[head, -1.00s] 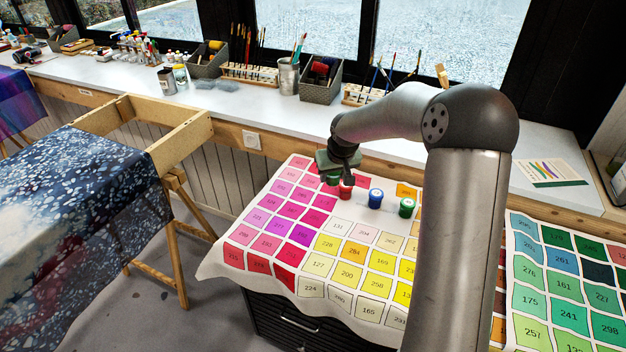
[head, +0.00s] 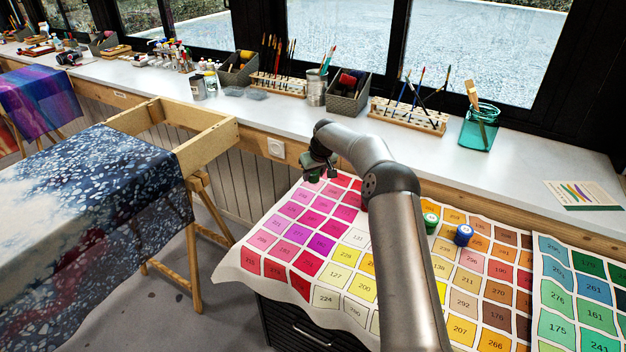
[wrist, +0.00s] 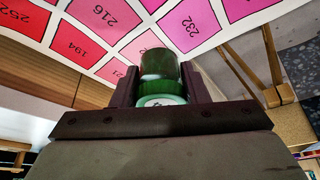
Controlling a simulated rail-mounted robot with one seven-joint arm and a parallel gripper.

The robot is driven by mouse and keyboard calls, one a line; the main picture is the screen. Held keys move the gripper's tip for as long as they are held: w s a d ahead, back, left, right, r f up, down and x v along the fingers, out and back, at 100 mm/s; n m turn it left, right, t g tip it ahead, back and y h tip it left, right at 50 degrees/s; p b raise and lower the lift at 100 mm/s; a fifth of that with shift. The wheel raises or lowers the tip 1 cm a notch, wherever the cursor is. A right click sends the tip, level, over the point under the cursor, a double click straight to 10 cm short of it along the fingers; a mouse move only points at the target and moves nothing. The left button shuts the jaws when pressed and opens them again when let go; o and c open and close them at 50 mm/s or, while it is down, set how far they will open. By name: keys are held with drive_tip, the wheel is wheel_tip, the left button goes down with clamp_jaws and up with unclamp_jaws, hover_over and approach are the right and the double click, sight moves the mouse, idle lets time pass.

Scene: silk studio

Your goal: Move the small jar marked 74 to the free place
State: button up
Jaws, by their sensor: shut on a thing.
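My gripper (head: 318,168) is shut on a small green jar in the head view, above the far left corner of the colour chart (head: 232,277). In the wrist view the green jar (wrist: 158,66) sits between both fingers, with a pale round label on its end. I cannot read its number. Another green jar (head: 430,222) and a blue jar (head: 463,235) stand on the chart, right of my arm. A bit of a dark red thing (head: 364,201) shows beside my arm, mostly hidden. My arm covers the middle of the chart, so I cannot tell where a free place is.
A white window counter (head: 500,170) runs behind the chart, with a teal glass jar (head: 480,128) and a brush rack (head: 408,116) on it. A wooden trestle frame (head: 215,142) with dark blue cloth (head: 85,220) stands at the left. Bare floor lies between.

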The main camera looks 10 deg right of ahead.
sight(313, 190)
drive_tip(key=shift+w+f, duration=0.8)
drive_tip(key=shift+f, duration=1.7)
drive_tip(key=o, duration=1)
